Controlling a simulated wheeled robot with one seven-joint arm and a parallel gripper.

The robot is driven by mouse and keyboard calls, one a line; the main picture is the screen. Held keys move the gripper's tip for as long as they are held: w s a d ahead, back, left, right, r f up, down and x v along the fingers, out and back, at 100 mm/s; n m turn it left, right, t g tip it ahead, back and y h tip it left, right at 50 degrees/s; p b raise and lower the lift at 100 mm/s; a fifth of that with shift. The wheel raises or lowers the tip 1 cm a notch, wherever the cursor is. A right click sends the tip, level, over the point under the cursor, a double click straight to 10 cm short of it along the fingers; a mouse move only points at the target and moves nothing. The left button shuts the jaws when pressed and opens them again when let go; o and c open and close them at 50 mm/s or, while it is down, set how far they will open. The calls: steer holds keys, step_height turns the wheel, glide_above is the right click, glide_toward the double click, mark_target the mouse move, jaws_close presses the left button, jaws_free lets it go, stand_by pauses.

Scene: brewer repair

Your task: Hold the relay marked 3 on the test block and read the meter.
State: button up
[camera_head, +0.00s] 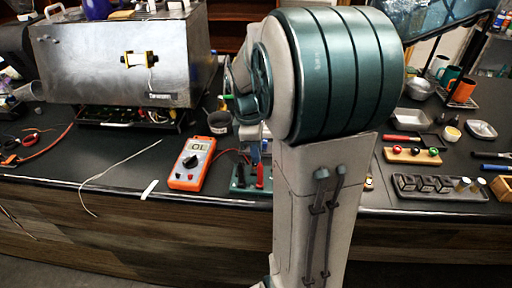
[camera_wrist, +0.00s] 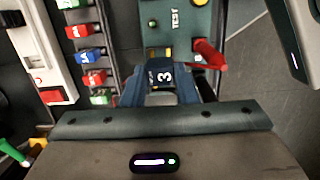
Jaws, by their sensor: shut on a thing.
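The relay marked 3 (camera_wrist: 163,76) is a dark block with a white numeral, low in the wrist view. My gripper (camera_wrist: 168,90) is shut on it at the green test block (camera_wrist: 178,42), which is lettered TEST. Whether the relay's underside touches the block's contacts is hidden. A red plug (camera_wrist: 208,54) stands on the block beside the relay. In the head view the test block (camera_head: 238,186) shows partly behind my arm, and my gripper is mostly hidden. The orange meter (camera_head: 192,164) lies left of it; its small display seems to read OL.
A row of coloured fuses (camera_wrist: 90,54) lies left of the block in the wrist view. The steel brewer (camera_head: 120,60) stands at the back left. A relay tray (camera_head: 440,188) and a wooden rack of coloured buttons (camera_head: 412,155) lie right of my arm. A loose pale wire (camera_head: 120,163) crosses the bench.

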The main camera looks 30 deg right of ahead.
step_height(320, 180, down, 2)
steer(key=shift+f+b, duration=0.1)
steer(key=shift+b, duration=0.55)
steer(key=shift+r+p, duration=0.3)
steer(key=shift+r, duration=0.05)
steer(key=shift+f, duration=0.8)
stand_by(1.3)
stand_by(2.0)
steer(key=shift+r+p, duration=2.05)
steer(key=shift+r, duration=0.5)
